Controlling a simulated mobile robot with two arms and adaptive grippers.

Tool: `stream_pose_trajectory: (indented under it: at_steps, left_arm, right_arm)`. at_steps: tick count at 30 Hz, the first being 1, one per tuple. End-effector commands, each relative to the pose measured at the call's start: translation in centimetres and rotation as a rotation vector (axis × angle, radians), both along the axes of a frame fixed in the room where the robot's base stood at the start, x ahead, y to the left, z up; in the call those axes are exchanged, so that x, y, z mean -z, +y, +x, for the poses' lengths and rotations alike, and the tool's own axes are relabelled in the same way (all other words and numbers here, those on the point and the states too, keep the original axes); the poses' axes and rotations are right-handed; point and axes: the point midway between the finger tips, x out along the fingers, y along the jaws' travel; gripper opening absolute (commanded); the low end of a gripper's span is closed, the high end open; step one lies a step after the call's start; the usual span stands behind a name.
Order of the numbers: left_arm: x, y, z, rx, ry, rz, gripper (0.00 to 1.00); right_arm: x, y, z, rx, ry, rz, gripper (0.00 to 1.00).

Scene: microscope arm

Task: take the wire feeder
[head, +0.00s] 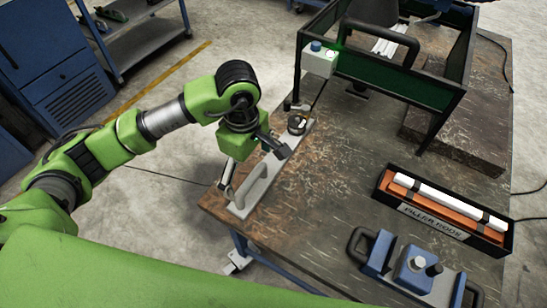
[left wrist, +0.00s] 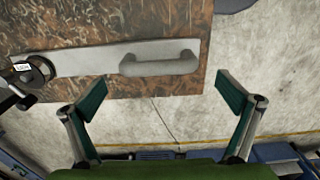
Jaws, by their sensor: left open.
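Nothing in view is labelled as a wire feeder. A long pale grey plate (head: 263,184) with a raised grey handle (head: 240,186) lies along the left edge of the brown workbench (head: 335,205). A round dark metal part (head: 297,123) sits at its far end. In the left wrist view the plate (left wrist: 90,58) and its handle (left wrist: 160,65) lie ahead of the fingers. My left gripper (head: 252,163) is open and empty above the plate; its fingers (left wrist: 163,96) are spread wider than the handle and apart from it. My right gripper is not in view.
A blue device (head: 415,270) with two black handles sits at the bench's front right. Behind it is a black filler rods tray (head: 440,225). A black frame with green panels (head: 415,88) and a small box (head: 319,59) stands at the back. The bench middle is clear.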

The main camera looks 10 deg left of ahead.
Motion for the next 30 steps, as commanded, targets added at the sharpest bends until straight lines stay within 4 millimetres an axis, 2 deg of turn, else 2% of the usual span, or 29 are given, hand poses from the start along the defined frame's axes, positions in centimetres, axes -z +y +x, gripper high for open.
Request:
stream_pose_trajectory:
  at_steps: [5, 9, 15, 23, 30]
  left_arm:
    - [1.1, 0.0, 0.0, 0.0, 0.003, 0.0, 1.0]
    - [2.8, 0.0, 0.0, 0.0, 0.006, 0.0, 1.0]
    - [5.4, 0.0, 0.2, 0.0, 0.002, 0.0, 1.0]
    - [5.8, -0.1, 0.2, 0.001, -0.001, 0.0, 1.0]
    - [5.8, 0.0, 0.2, 0.001, 0.0, 0.0, 0.43]
  right_arm:
    - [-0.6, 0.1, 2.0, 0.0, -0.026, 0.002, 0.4]
    - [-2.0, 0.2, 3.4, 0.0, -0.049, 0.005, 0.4]
    - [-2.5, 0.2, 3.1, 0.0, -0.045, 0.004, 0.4]
    - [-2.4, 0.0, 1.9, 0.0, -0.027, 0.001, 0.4]
    - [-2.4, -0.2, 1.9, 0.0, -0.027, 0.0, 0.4]
